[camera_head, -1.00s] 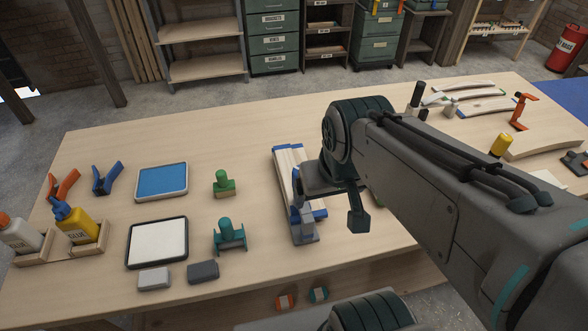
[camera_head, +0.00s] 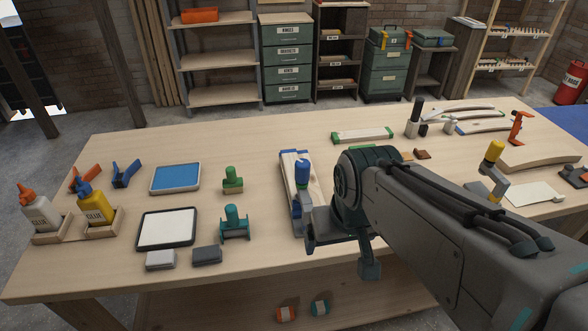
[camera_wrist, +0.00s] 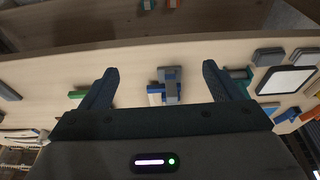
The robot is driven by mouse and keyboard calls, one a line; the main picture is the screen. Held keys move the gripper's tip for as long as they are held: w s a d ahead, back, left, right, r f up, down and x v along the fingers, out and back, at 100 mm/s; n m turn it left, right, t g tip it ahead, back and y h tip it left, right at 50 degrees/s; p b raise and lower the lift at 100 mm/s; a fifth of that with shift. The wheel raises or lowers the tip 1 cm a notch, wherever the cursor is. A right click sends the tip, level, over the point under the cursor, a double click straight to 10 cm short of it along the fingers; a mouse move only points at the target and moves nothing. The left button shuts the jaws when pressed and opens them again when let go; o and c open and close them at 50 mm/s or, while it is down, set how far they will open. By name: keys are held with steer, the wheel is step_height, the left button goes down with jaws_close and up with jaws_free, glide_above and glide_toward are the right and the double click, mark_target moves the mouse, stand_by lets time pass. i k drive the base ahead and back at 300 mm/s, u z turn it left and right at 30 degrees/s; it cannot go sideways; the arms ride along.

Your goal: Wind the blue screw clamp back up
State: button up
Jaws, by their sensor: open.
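The blue screw clamp (camera_head: 302,174) stands upright near the middle of the bench, its blue handle on top and its grey frame below. It sits at the near end of pale strips with blue ends (camera_head: 288,158). My gripper is just right of the clamp in the head view, and its fingers are partly hidden by the wrist. In the wrist view my gripper (camera_wrist: 160,70) is open and empty. The clamp (camera_wrist: 170,85) shows beyond and between the spread fingers, apparently touching neither; its exact distance is unclear.
Glue bottles (camera_head: 97,206) stand farther left. An orange clamp (camera_head: 517,127) stands at right.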

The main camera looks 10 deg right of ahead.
mark_target(303, 165)
steer(key=k, duration=0.5)
steer(key=z, duration=1.45)
steer(key=i, duration=0.8)
steer(key=u, duration=1.95)
